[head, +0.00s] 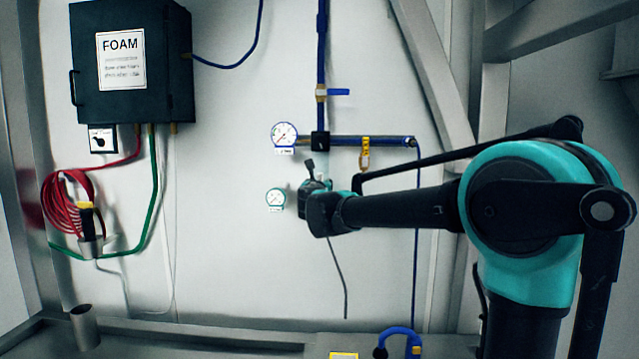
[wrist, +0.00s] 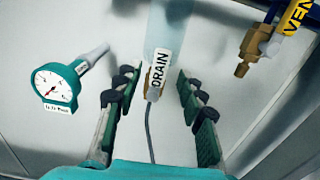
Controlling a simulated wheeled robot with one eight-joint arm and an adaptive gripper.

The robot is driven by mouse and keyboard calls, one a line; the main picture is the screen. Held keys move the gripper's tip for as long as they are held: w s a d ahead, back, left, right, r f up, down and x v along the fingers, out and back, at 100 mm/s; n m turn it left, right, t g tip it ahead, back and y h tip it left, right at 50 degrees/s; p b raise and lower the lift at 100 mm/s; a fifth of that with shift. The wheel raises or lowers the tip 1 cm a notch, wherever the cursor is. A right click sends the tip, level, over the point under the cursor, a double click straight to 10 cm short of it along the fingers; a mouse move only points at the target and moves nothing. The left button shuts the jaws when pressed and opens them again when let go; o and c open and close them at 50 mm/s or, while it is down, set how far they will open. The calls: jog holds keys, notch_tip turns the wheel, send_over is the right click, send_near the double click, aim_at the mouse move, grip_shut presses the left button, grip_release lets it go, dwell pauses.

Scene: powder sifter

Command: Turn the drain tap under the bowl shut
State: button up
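A white tag reading DRAIN (wrist: 160,70) is in the middle of the wrist view, with a bit of brass showing beside it. The tap body behind the tag is mostly hidden, so I cannot tell its setting. A pale bluish, see-through shape, seemingly the bowl (wrist: 172,22), is above the tag. My gripper (wrist: 157,82) is open, with one finger on each side of the tag and visible gaps to both. In the head view my gripper (head: 315,195) is at the wall and hides the tap and bowl.
A teal-rimmed gauge (wrist: 57,85) is left of my fingers. A brass fitting (wrist: 247,52) and yellow VENT tag (wrist: 299,14) are to the upper right. A blue-rimmed gauge (head: 284,134) and blue pipe (head: 375,141) run above my gripper. A dark FOAM box (head: 125,75) hangs far left.

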jog(key=shift+w, duration=1.6)
grip_shut()
